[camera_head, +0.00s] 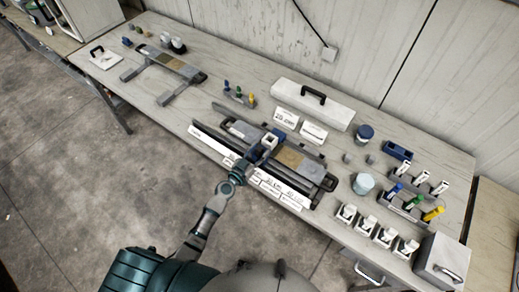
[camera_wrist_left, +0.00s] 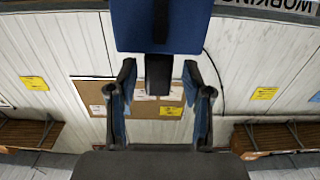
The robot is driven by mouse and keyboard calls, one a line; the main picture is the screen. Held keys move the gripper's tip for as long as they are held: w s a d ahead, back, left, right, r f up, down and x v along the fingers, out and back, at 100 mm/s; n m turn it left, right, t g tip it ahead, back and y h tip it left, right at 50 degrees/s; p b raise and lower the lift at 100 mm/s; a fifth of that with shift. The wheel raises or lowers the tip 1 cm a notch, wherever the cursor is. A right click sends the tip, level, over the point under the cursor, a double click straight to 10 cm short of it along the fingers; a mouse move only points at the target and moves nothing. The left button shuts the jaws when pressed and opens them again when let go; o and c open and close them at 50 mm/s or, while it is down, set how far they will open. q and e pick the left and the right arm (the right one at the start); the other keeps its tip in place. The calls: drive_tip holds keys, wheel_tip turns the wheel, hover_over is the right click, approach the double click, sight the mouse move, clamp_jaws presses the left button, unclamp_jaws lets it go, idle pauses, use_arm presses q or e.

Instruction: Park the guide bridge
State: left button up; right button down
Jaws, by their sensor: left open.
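A blue block with a dark stem (camera_wrist_left: 159,20), which I take to be the guide bridge, fills the top of the left wrist view. In the head view a small blue-and-white piece (camera_head: 270,142) sits over the grey railed fixture (camera_head: 318,170); it appears to be the same part, partly hidden by my gripper. My left gripper (camera_wrist_left: 159,78) is open, its fingers on either side of the dark stem with visible gaps. In the head view the gripper (camera_head: 257,156) is at the fixture's near side. My right gripper is not in view.
A second railed fixture (camera_head: 165,62) stands at the far left of the table. A white case with a black handle (camera_head: 312,104) lies behind. White holders, coloured markers (camera_head: 432,214) and a grey box (camera_head: 441,262) crowd the right. Bare tabletop shows between the fixtures.

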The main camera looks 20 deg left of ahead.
use_arm(q)
drive_tip(key=shift+w+d, duration=0.15)
drive_tip(key=shift+w, duration=0.1)
clamp_jaws()
